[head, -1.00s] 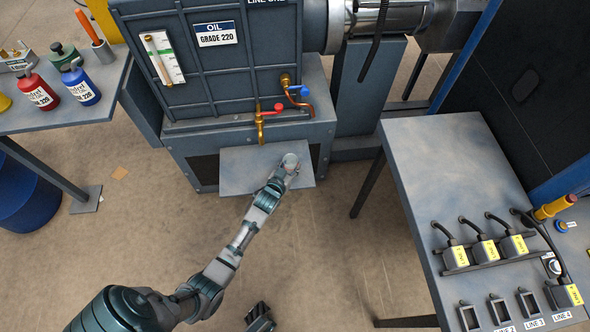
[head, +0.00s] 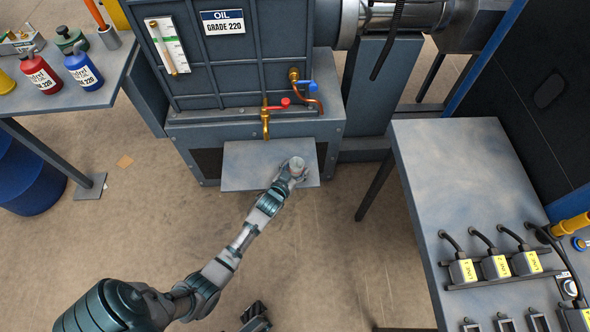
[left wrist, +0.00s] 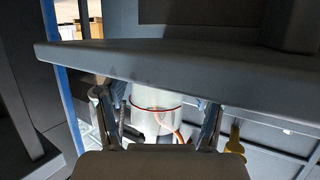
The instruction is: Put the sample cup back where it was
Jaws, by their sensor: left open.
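The sample cup (head: 297,163) is a small clear cup at the right part of the grey shelf plate (head: 245,168), below the oil tank. In the left wrist view, the cup (left wrist: 152,104) shows a red ring line and stands between the two fingers. My left gripper (head: 292,175) is at the cup, with its fingers open on either side of it in the left wrist view (left wrist: 157,115). I cannot tell whether the cup rests on the plate. A dark gripper, apparently my right one (head: 256,318), shows only partly at the bottom edge.
A brass tap with a red handle (head: 265,118) and a blue-handled valve (head: 300,86) stick out above the plate. A table with plugs (head: 440,170) is at right. A bench with oil bottles (head: 78,70) is at left.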

